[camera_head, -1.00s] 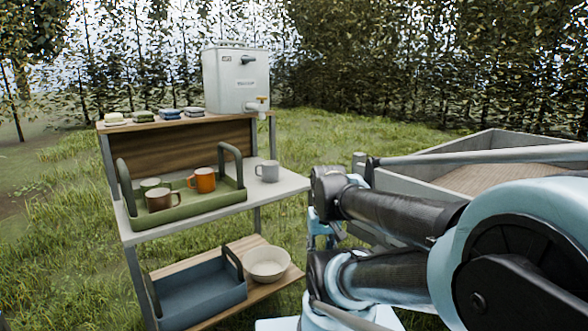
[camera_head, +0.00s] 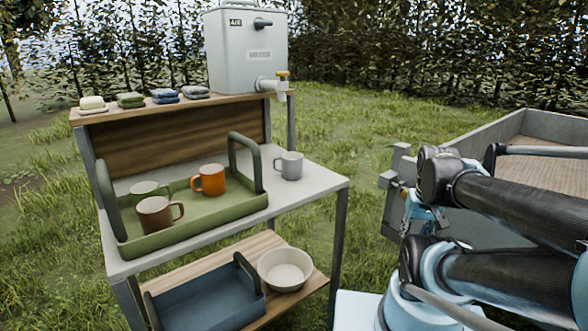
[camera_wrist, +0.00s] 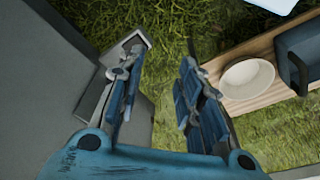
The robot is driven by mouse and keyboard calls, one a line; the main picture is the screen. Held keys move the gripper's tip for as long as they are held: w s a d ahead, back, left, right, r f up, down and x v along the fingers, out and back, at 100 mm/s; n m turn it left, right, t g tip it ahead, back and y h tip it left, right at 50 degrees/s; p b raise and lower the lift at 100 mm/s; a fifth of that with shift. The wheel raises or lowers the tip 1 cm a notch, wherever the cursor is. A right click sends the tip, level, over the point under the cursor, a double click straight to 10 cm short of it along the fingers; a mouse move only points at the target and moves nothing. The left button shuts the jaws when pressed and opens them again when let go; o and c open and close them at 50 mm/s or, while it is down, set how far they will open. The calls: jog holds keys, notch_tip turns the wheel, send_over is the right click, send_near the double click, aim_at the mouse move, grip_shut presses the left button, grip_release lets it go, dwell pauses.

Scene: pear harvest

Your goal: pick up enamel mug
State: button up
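Several mugs stand upright on the white shelf (camera_head: 318,185) in the head view. A grey mug (camera_head: 290,166) is on the bare right end, outside the tray. An orange mug (camera_head: 210,180), a brown mug (camera_head: 155,216) and a green mug (camera_head: 146,189) are in the green tray (camera_head: 192,224). I cannot tell for sure which one is enamel. My gripper (camera_wrist: 160,65) is open and empty in the wrist view, its blue fingers apart above grass. No mug shows in that view.
A bowl (camera_head: 285,268) and a blue tray (camera_head: 212,303) sit on the lower wooden shelf. A water dispenser (camera_head: 247,52) and folded cloths stand on the top shelf. A grey bin (camera_head: 478,137) is at right. Grass lies between it and the stand.

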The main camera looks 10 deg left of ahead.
jog(key=o, duration=0.6)
jog(key=shift+s+r, duration=0.25)
jog(key=o, duration=0.6)
jog(key=shift+w+a+r+m, duration=0.25)
jog(key=shift+w+a+r, duration=0.1)
jog(key=shift+r, duration=0.3)
jog(key=shift+w+a+r+m, duration=0.25)
jog(key=shift+w+r, duration=0.1)
jog(key=shift+r, duration=0.25)
jog(key=shift+o, duration=0.2)
jog(key=w+a+r+m+y, duration=0.2)
jog(key=w+a+r+m, duration=0.5)
jog(key=w+a+r, duration=0.5)
notch_tip(320, 180, up, 8)
jog(key=m+g+y, duration=0.3)
jog(key=m, duration=0.6)
send_over(286, 168)
jog(key=w+d, duration=0.4)
jog(key=d, duration=0.2)
jog(key=x, duration=1.7)
jog(key=shift+w+d+f, duration=0.1)
jog(key=shift+w+d, duration=0.05)
jog(key=shift+w, duration=0.15)
